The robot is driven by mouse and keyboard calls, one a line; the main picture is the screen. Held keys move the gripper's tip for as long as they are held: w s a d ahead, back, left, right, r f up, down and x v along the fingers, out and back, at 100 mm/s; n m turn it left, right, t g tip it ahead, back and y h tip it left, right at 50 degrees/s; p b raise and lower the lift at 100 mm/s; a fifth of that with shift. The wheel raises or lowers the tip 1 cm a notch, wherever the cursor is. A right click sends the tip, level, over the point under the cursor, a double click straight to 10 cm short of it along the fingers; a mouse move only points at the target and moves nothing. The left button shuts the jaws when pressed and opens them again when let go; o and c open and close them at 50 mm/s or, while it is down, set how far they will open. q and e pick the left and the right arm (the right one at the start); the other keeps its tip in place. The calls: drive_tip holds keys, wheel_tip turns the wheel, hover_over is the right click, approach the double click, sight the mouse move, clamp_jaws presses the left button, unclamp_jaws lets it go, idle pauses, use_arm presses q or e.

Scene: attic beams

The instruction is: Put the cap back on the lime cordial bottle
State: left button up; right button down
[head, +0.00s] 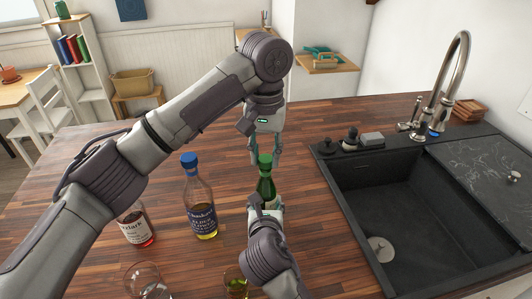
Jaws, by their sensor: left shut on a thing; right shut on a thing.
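A dark green bottle (266,186), which I take to be the lime cordial bottle, stands upright on the wooden counter (323,224). My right gripper (265,207) is shut on its lower body and hides much of it. A green cap (265,160) shows at the top of the neck, between the fingers of my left gripper (265,160), which comes down from above and is shut on it. The cap lines up with the neck in this view. I cannot tell whether it is seated or just above the mouth.
A blue-capped bottle (203,208) and a red-liquid bottle (137,228) stand to the left, the latter partly behind my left arm. Glasses (236,283) (142,278) stand at the front. A dark sink (345,205) with a tall tap (445,85) is at right. Counter behind the bottle is clear.

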use_arm(q)
drive_tip(key=m, duration=1.2)
drive_tip(key=shift+w+a+m, duration=0.1)
drive_tip(key=shift+m, duration=0.3)
drive_tip(key=m, duration=0.4)
drive_tip(key=shift+m, duration=0.3)
drive_tip(key=o, duration=0.8)
wheel_tip(320, 180, up, 12)
